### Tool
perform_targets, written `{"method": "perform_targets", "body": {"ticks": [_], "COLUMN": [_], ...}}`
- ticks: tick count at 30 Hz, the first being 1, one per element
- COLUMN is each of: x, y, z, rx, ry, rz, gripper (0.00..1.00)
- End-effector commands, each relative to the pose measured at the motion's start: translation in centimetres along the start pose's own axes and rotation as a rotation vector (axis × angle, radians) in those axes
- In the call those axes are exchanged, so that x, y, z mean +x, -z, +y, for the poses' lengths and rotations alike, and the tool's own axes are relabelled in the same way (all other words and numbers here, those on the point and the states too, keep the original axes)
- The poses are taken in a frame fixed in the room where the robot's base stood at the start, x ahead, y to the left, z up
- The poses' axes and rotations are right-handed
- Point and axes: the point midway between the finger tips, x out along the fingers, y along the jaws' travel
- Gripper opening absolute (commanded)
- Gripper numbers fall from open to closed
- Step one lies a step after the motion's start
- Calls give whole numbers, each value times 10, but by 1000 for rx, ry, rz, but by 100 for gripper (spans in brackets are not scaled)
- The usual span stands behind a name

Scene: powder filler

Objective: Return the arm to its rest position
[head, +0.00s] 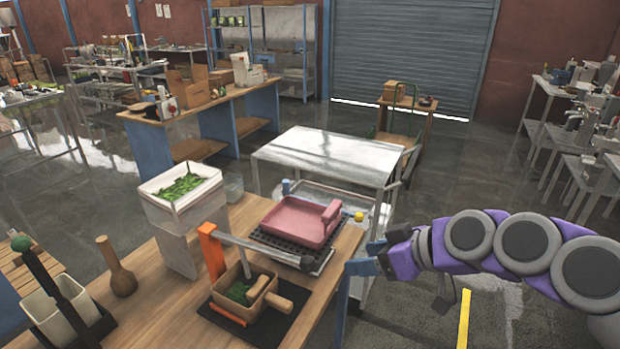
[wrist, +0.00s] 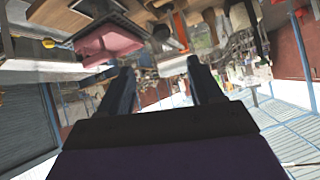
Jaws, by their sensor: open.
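My purple and grey arm reaches in from the right edge of the head view. My gripper (head: 366,258) is at its left end, off the right edge of the wooden workbench (head: 210,272), near the pink tray. In the wrist view my gripper (wrist: 160,85) shows two dark fingers spread apart, with nothing between them. That view is upside down, with the pink tray (wrist: 110,42) beyond the fingers.
The pink tray (head: 300,220) sits on a black grate on the bench. A white bin of green leaves (head: 180,188) and a wooden box with a handle (head: 245,290) stand left of it. A metal table (head: 325,150) stands behind. The floor (head: 450,190) beyond my arm is clear.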

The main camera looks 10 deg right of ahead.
Motion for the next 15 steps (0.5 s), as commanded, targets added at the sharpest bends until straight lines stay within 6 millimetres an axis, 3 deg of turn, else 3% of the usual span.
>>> {"method": "perform_targets", "body": {"ticks": [4, 8, 15], "x": [7, 17, 15], "y": [-7, -28, -92], "z": [-23, -61, -124], "rx": [9, 48, 191], "ry": [24, 48, -4], "rz": [-77, -233, -570], "gripper": [65, 65, 65]}}
